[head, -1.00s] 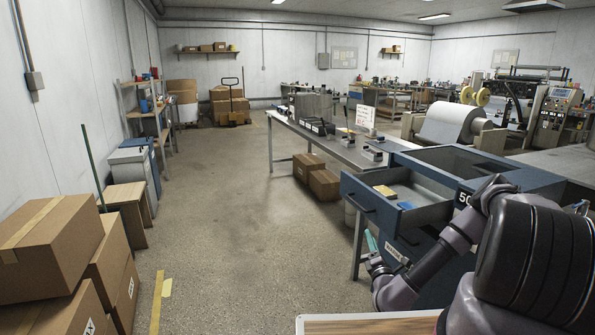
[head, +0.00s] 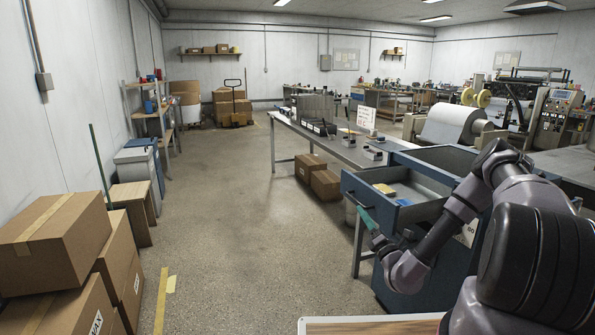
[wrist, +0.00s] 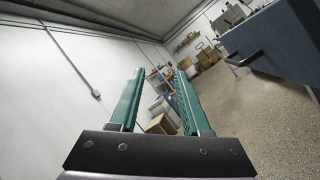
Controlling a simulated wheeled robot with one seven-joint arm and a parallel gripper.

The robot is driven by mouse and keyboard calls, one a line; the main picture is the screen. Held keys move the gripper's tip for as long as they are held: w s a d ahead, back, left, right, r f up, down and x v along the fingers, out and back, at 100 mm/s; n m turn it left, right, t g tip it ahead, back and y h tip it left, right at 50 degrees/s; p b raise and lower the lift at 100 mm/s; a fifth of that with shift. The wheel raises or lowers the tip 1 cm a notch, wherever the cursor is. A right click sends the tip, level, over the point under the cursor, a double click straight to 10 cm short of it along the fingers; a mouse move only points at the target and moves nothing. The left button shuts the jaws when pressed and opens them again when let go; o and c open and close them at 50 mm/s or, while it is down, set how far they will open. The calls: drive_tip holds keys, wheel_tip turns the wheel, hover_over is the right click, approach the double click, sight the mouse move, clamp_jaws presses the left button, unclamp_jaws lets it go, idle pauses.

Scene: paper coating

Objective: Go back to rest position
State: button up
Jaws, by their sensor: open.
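My gripper (head: 367,218) shows in the head view as a teal finger at the end of my bent arm, just in front of the blue cabinet and below its open drawer. In the wrist view my gripper (wrist: 158,100) has its two teal fingers spread apart. Nothing is between them; the far wall and floor show through the gap. The blue cabinet (wrist: 275,45) is at the upper right of the wrist view.
The open drawer (head: 405,212) of the blue cabinet holds a yellowish block (head: 384,189). A long metal table (head: 335,145) runs behind it. Stacked cardboard boxes (head: 55,240) stand at the left. The concrete floor (head: 255,235) between is clear.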

drive_tip(key=s+a+r+n+g+y, duration=0.5)
drive_tip(key=r+n+g+y, duration=0.1)
drive_tip(key=r+n+g, duration=0.4)
drive_tip(key=s+a+r+n+g+y, duration=0.4)
drive_tip(key=a+r+n+g+y, duration=0.3)
drive_tip(key=r+n, duration=0.4)
drive_tip(key=s+r+n+g+h, duration=0.5)
drive_tip(key=s+n+g+h, duration=0.25)
drive_tip(key=s+n, duration=0.3)
drive_tip(key=s+d+r+n+t+h, duration=0.5)
drive_tip(key=s+d+r+t+h, duration=0.5)
drive_tip(key=d+r, duration=0.3)
drive_tip(key=shift+s+d+t+h, duration=0.35)
drive_tip(key=shift+s+d+h, duration=0.3)
drive_tip(key=shift+d+h, duration=0.1)
